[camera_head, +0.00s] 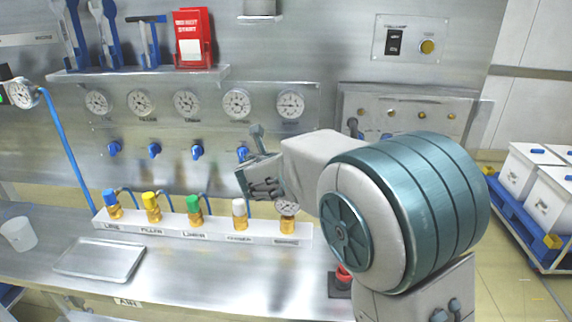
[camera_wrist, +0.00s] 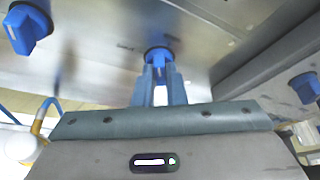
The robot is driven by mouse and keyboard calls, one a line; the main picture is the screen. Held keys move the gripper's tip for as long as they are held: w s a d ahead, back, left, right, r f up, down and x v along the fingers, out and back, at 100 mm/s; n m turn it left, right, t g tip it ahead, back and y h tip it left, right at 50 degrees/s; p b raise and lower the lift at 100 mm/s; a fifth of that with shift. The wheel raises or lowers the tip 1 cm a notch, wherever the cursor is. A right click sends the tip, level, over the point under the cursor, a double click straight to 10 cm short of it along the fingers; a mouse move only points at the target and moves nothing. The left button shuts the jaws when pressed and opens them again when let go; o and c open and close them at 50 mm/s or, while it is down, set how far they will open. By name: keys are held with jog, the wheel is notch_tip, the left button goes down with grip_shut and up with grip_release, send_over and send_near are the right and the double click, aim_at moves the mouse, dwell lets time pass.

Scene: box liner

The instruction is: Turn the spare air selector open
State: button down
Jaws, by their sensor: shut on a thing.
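The blue selector knob that my gripper (camera_wrist: 159,75) is on shows in the wrist view (camera_wrist: 158,53), on the steel panel. The two blue fingers stand on either side of its handle, shut on it. A pale stripe on the handle lies roughly in line with the fingers. In the head view this knob is hidden behind my arm, at the right end of the row below the gauges. Its neighbour, another blue knob (camera_head: 242,153), shows just left of my wrist and also in the wrist view (camera_wrist: 25,28). The "spare" label is not readable.
More blue knobs (camera_head: 154,150) continue leftward under several gauges (camera_head: 186,103). Below, a white rack (camera_head: 190,227) holds colour-capped fittings. A metal tray (camera_head: 100,258) lies on the bench at left. In the wrist view, another blue knob (camera_wrist: 305,86) stands to the right, apart from my gripper.

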jog(key=shift+d+f+m+y+b, duration=0.1)
jog(key=shift+d+m+y+b, duration=0.1)
jog(key=shift+m+y+b, duration=0.7)
jog(key=shift+d+f+m+y+b, duration=0.15)
jog(key=shift+m+y+b, duration=0.25)
jog(key=shift+m+b, duration=0.9)
jog(key=shift+r, duration=0.15)
jog(key=c, duration=1.5)
grip_release()
jog(key=shift+r, duration=0.1)
jog(key=v, duration=1.3)
jog(key=shift+s+d+r+p, duration=0.1)
jog(key=shift+s+r+p, duration=0.2)
jog(key=shift+s, duration=0.05)
